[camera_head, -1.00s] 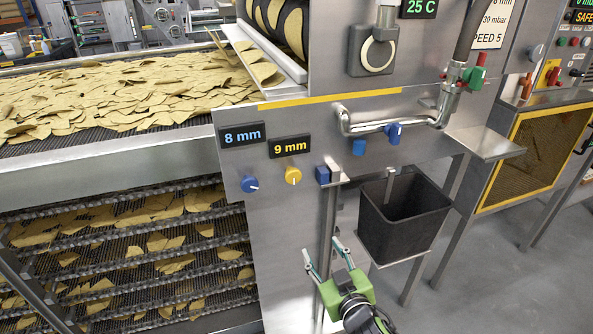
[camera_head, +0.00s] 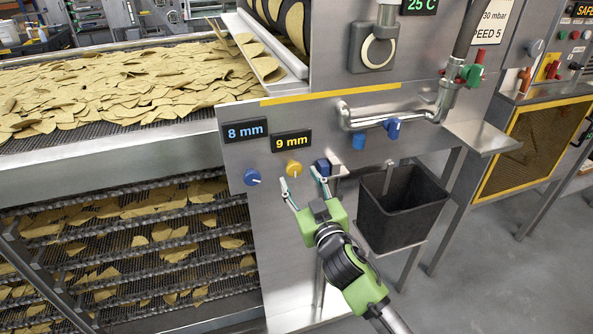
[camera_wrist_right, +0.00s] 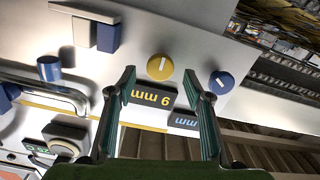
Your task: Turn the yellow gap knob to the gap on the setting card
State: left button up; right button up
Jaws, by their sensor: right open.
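The yellow gap knob (camera_head: 294,168) sits on the steel panel, just below a display reading 9 mm (camera_head: 291,141). In the right wrist view the yellow knob (camera_wrist_right: 160,67) lies between and beyond the two fingers. A white pointer line shows on its face. My right gripper (camera_head: 303,180) is open and empty, with its fingertips just below the knob, apart from it as far as I can tell. The setting card (camera_head: 493,25) is at the top right, partly cut off; "30 mbar" and "SPEED 5" are legible, its gap line is not. My left gripper is out of view.
A blue knob (camera_head: 252,177) under an 8 mm display (camera_head: 245,131) is left of the yellow one. A steel pipe (camera_head: 375,122) and a dark bin (camera_head: 403,208) are further right.

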aim_at(295, 171)
jog(key=shift+x, duration=1.8)
jog(key=c, duration=1.1)
